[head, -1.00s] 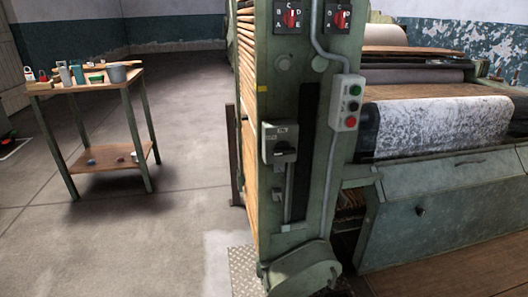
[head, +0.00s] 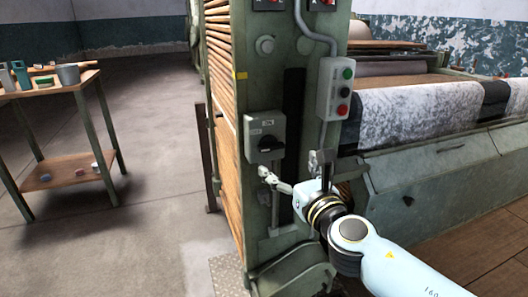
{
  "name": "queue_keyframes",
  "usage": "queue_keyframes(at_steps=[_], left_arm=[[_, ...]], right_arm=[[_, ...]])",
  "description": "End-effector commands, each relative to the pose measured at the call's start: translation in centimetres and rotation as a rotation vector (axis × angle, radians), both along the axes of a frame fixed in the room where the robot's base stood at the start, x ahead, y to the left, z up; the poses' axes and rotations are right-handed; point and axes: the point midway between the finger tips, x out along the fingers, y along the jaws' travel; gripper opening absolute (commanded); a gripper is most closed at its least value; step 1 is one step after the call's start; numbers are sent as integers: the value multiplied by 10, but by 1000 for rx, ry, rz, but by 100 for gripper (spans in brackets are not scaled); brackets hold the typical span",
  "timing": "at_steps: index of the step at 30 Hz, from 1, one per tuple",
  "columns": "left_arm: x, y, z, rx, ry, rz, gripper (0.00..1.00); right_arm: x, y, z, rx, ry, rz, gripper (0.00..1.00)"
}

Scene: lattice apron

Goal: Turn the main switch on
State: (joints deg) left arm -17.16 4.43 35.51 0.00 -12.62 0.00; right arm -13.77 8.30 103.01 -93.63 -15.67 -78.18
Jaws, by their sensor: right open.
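The main switch (head: 264,131) is a grey box on the green machine post, with a dark rotary handle (head: 270,146) on its lower front. An ON label shows at its top and an OFF label at its left. The handle looks roughly sideways, though it is small and dark. My right gripper (head: 266,175) is open and empty just below the switch box, pointing up and left. I cannot tell whether it touches the post. My left gripper is out of view.
A wooden table (head: 88,80) with containers stands at left; floor between is clear.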

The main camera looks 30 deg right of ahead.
Motion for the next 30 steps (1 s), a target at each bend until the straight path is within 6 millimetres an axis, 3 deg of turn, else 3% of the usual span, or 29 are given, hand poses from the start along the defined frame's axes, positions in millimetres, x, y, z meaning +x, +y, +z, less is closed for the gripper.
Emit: queue_keyframes(at_steps=[6,12,18,25,30], left_arm=[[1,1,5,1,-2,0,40],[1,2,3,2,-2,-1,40],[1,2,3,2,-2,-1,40],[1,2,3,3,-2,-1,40],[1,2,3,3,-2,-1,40]], right_arm=[[45,-11,3,1,-2,-1,90],[76,-18,1,2,0,0,90],[88,-22,0,3,1,-1,90],[89,-22,0,3,1,0,90],[89,-22,0,3,1,-1,71]])
